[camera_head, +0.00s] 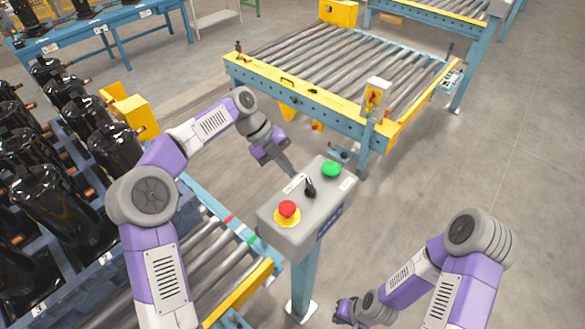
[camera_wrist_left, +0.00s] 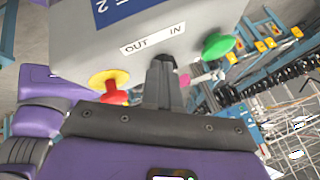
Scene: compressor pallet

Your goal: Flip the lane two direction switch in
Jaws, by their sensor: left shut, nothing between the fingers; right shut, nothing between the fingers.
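A grey control box (camera_head: 290,238) stands on a blue post. On its top is a black direction switch (camera_head: 310,189) between a red button (camera_head: 287,208) and a green button (camera_head: 331,169). In the left wrist view a white label (camera_wrist_left: 152,38) reads OUT and IN, with IN on the green button's (camera_wrist_left: 217,45) side. My left gripper (camera_head: 290,172) is shut and empty, its fingertips just beside the switch; I cannot tell if they touch. In the wrist view the fingers (camera_wrist_left: 164,75) hide most of the switch, so its setting is unclear. My right gripper (camera_head: 345,311) is shut and empty, low at the right.
A roller conveyor (camera_head: 285,85) with a yellow-and-blue frame lies behind the box. Another roller lane (camera_head: 215,262) runs at the lower left, beside a blue pallet with several black compressors (camera_head: 50,205). The floor (camera_head: 480,165) on the right is clear.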

